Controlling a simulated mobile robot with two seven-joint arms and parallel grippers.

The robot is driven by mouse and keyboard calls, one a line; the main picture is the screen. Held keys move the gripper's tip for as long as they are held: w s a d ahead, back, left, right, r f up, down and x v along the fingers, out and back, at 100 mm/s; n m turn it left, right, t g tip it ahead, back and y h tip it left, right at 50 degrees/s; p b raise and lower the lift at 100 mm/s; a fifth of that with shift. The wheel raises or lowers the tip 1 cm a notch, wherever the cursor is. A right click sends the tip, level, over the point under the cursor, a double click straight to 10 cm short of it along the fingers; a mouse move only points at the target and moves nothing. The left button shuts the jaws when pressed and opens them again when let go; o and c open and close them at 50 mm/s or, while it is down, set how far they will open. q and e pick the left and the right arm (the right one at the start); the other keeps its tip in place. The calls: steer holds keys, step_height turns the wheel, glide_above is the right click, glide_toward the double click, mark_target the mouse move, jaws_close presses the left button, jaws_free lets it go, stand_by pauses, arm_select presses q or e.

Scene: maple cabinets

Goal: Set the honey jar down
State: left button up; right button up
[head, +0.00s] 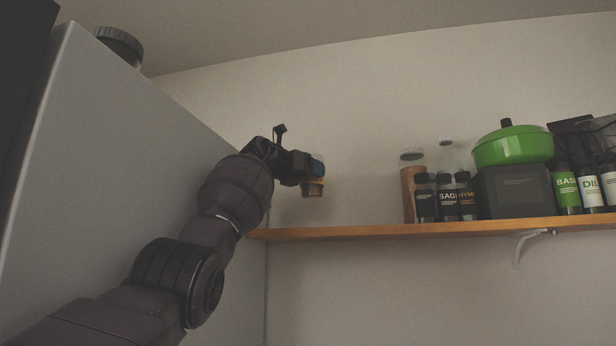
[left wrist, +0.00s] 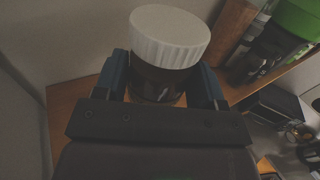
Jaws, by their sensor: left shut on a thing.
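The honey jar (head: 313,188) is in my left gripper (head: 314,168), its dark amber lower part showing below the fingers in the head view. In the left wrist view the jar (left wrist: 168,40) shows a white ribbed lid and a dark body between the two blue fingers of my left gripper (left wrist: 162,82). The gripper is shut on the body, below the lid. The jar looks upright. In the head view it appears above the left part of the wooden shelf (head: 350,232), with wall visible between its base and the board. My right gripper is not in view.
On the shelf to the right stand a tall brown-filled jar (head: 409,190), several spice jars (head: 447,200), a dark box (head: 516,191) with a green pot (head: 513,147) on it. The shelf's left stretch looks clear. A grey cabinet side (head: 110,160) stands left.

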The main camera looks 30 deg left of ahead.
mark_target(304, 196)
arm_select(q)
steer(key=shift+w+f, duration=0.1)
steer(key=shift+f, duration=3.2)
steer(key=shift+f+b, duration=0.4)
steer(key=shift+f, duration=0.2)
steer(key=o, duration=1.3)
steer(key=shift+f, duration=0.1)
